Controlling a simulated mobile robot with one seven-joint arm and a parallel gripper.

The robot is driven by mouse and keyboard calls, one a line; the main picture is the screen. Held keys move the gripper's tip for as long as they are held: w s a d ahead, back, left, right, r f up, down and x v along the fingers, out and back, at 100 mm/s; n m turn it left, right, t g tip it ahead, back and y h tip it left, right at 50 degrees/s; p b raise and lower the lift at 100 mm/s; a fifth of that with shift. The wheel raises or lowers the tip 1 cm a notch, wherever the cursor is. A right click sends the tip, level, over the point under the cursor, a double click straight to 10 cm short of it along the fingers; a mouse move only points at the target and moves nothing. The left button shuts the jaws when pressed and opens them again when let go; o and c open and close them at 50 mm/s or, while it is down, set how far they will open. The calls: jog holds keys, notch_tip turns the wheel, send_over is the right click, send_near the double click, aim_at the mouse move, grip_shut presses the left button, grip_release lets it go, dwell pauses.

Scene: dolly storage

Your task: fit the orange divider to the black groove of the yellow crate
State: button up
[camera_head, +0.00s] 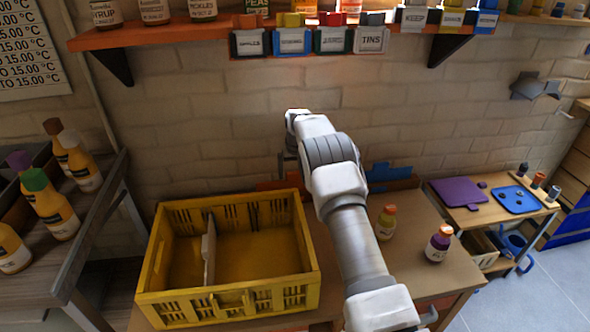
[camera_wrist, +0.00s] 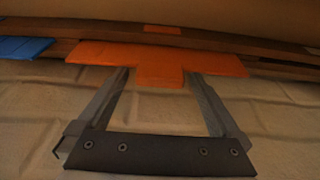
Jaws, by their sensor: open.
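The orange divider (camera_wrist: 110,54) stands in a slotted wooden holder by the wall. In the wrist view its downward-pointing tab lies between the finger ends of my gripper (camera_wrist: 160,76). My gripper is open, and I cannot tell whether the fingers touch the tab. In the head view the orange divider (camera_head: 268,185) shows partly behind the yellow crate (camera_head: 230,302), with my gripper (camera_head: 284,165) above it. The crate stands on the table, open at the top. A pale divider (camera_head: 209,252) stands inside, left of the middle. I cannot make out the black groove.
A blue divider (camera_head: 388,172) stands right of my arm; it also shows in the wrist view (camera_wrist: 22,47). Two bottles (camera_head: 386,222) (camera_head: 438,243) stand on the table's right. A shelf (camera_head: 190,38) with jars and bins hangs above. The crate's right compartment is empty.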

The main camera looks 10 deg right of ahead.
jog(key=c, duration=1.5)
jog(key=shift+r, duration=0.2)
jog(key=shift+r, duration=0.1)
jog(key=shift+r+p, duration=0.95)
jog(key=shift+r, duration=0.3)
jog(key=shift+r+p, duration=1.45)
jog(key=shift+r, duration=0.8)
